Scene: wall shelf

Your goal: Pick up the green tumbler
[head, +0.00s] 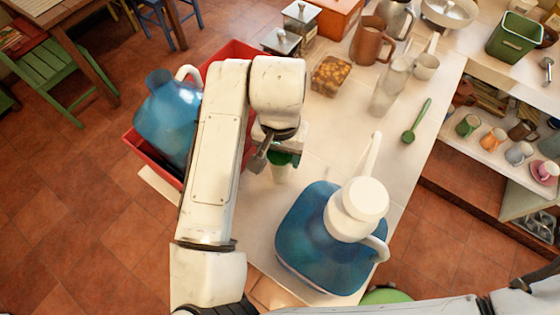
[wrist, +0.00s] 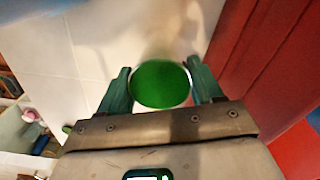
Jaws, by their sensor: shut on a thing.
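The green tumbler (wrist: 160,84) sits between the two fingers of my gripper (wrist: 158,88) in the wrist view. Its round green top or inside faces the camera, and a finger lies against each side. In the head view my gripper (head: 268,150) is over the white counter. A dark green and pale part of the tumbler (head: 281,165) shows below it. My arm and gripper hide the rest. I cannot tell whether the tumbler touches the counter.
A large blue jug with a white pump (head: 310,245) stands close to the right. Another blue jug (head: 168,115) sits in a red crate (head: 140,153) at left. Counter between is clear.

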